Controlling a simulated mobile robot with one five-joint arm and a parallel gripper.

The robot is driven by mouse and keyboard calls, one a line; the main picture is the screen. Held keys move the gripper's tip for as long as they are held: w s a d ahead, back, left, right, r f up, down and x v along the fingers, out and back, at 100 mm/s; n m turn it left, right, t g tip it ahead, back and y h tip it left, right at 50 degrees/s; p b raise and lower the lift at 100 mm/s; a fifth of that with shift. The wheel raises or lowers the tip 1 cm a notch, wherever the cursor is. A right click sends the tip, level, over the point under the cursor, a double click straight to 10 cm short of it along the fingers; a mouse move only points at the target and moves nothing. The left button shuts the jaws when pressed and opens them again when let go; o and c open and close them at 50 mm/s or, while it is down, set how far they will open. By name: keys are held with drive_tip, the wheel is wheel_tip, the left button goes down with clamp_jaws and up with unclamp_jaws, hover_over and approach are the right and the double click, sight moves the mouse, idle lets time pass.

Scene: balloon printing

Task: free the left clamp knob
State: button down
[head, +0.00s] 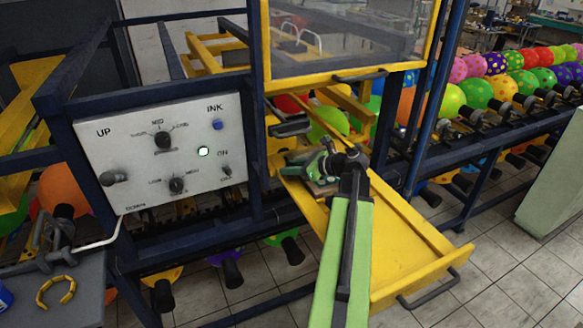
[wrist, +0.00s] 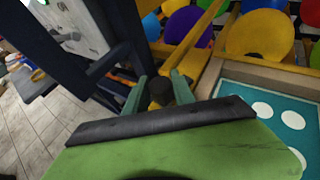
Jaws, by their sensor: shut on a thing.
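The left clamp knob (wrist: 157,91) is a dark, short cylinder. In the wrist view it sits between the two green fingers of my gripper (wrist: 158,88), which is shut on it. In the head view my gripper (head: 320,166) is over the inner end of the yellow drawer (head: 400,240), beside the printing machine. There the knob is hard to tell from my dark wrist parts. A teal plate with white dots (wrist: 262,84) in a tan frame lies right of the fingers in the wrist view. My arm hides most of it in the head view.
A white control panel (head: 160,150) with knobs stands left of the drawer in a dark blue frame. A yellow-framed window (head: 345,40) hangs above. Rows of balloons (head: 500,85) run at the right.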

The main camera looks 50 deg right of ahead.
drive_tip(key=shift+w+d+n+g+y, duration=0.1)
drive_tip(key=shift+d+n+g+y, duration=0.1)
drive_tip(key=shift+n+y, duration=0.35)
drive_tip(key=shift+w+d+n+g+y, duration=0.1)
drive_tip(key=shift+n+g+y, duration=0.1)
drive_tip(key=shift+n+y, duration=0.3)
drive_tip(key=shift+a+n+g+y, duration=0.15)
drive_tip(key=shift+n+g+y, duration=0.35)
drive_tip(key=shift+n+y, duration=0.3)
drive_tip(key=shift+s+a+y, duration=0.15)
drive_tip(key=shift+s+y, duration=0.05)
drive_tip(key=shift+y, duration=0.05)
drive_tip(key=c, duration=1.1)
unclamp_jaws()
drive_tip(key=shift+o, duration=0.2)
